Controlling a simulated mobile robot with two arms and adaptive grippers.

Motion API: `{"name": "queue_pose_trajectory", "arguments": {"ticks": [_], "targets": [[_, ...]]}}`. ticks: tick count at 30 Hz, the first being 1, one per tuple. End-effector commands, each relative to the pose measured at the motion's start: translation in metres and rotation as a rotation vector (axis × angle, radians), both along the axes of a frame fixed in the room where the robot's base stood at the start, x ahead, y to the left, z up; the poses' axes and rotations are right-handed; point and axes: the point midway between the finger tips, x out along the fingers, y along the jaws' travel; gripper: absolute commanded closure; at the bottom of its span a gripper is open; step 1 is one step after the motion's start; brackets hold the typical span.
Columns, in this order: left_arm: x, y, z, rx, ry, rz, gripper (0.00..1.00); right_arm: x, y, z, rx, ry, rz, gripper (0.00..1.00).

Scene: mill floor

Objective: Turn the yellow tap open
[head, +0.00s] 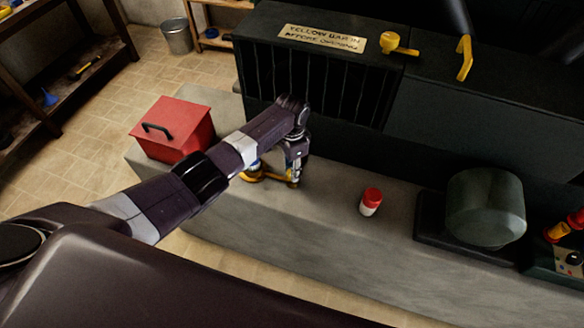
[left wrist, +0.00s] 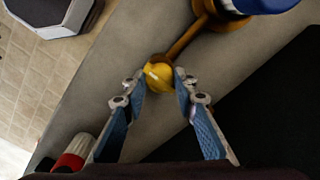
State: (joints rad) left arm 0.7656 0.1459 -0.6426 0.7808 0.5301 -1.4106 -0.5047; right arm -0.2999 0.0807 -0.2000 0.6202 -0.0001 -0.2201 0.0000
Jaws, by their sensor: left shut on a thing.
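The yellow tap (head: 252,176) sits on the grey stone ledge, partly hidden behind my left arm. In the left wrist view its brass lever (left wrist: 188,40) runs from a round base with a blue part (left wrist: 262,5) to a yellow ball end (left wrist: 159,77). My left gripper (head: 293,183) points down at the lever's end. In the left wrist view the left gripper (left wrist: 160,80) has its two fingertips on either side of the yellow ball, shut on it. My right gripper is not in view.
A red box (head: 172,130) stands left on the ledge (head: 330,225). A red-capped white jar (head: 371,202) and a greenish drum (head: 486,207) stand right. Behind is a dark machine with a yellow knob (head: 391,41), yellow handle (head: 464,58) and sign (head: 322,38) reading "YELLOW BAR IN BEFORE OPENING".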

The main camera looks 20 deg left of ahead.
Motion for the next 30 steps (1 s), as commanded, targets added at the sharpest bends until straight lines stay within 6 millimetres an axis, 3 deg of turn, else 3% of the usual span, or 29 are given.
{"name": "queue_pose_trajectory", "arguments": {"ticks": [16, 17, 21, 30], "targets": [[0.0017, 0.0001, 0.0014, -0.001, -0.004, 0.026, 0.98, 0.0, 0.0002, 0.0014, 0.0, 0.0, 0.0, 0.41], [0.0017, 0.0001, 0.0014, -0.001, -0.004, 0.026, 0.71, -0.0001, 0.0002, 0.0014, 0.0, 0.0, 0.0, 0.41], [0.0013, 0.0001, 0.0011, -0.001, -0.004, 0.025, 0.56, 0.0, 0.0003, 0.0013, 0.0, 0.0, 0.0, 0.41], [0.0006, 0.0002, 0.0013, 0.0, -0.001, 0.024, 0.56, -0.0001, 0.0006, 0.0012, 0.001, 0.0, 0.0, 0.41]]}}
